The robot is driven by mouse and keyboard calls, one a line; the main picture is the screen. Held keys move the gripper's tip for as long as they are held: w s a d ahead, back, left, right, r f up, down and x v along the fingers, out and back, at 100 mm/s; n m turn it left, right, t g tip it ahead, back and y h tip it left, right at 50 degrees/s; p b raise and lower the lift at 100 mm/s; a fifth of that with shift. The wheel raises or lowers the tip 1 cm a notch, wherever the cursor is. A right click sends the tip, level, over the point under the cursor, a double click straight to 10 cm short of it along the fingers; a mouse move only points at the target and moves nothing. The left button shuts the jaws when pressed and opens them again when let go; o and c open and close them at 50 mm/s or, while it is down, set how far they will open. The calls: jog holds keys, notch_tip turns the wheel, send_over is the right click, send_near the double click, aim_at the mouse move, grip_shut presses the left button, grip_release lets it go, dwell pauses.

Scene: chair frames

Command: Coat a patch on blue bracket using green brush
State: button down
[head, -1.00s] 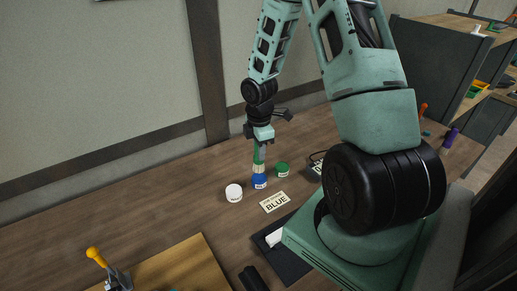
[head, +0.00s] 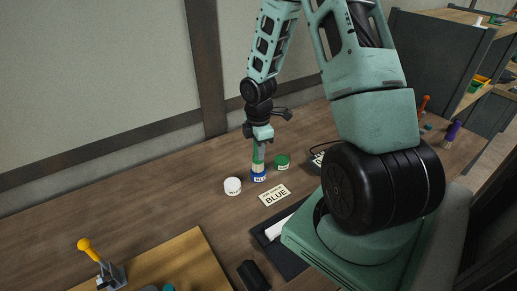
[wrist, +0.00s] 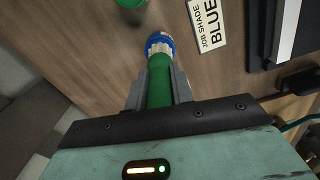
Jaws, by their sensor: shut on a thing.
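My gripper (head: 260,142) is shut on the green brush (head: 258,153) and holds it upright, bristles down. The green handle also shows between my fingers in the wrist view (wrist: 159,82). The brush's pale lower end meets the mouth of the blue pot (head: 259,176) and seems to reach into it; how deep is hidden. The blue rim also shows around the brush end in the wrist view (wrist: 160,39). A card (head: 274,195) in front of the pot reads "BLUE", with "JOB SHADE" legible in the wrist view. I cannot make out the blue bracket in either view.
A white pot (head: 232,186) stands left of the blue pot and a green pot (head: 282,161) to its right. A yellow-handled clamp (head: 108,270) is on a wooden board (head: 200,260) at front left. A dark tray (head: 265,237) lies at front. Bare table spans the left.

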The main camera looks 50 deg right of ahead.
jog(key=shift+f, duration=0.5)
dwell(1.6)
jog(key=shift+r, duration=0.15)
notch_tip(320, 180, up, 7)
jog(key=p, duration=0.7)
dwell(0.9)
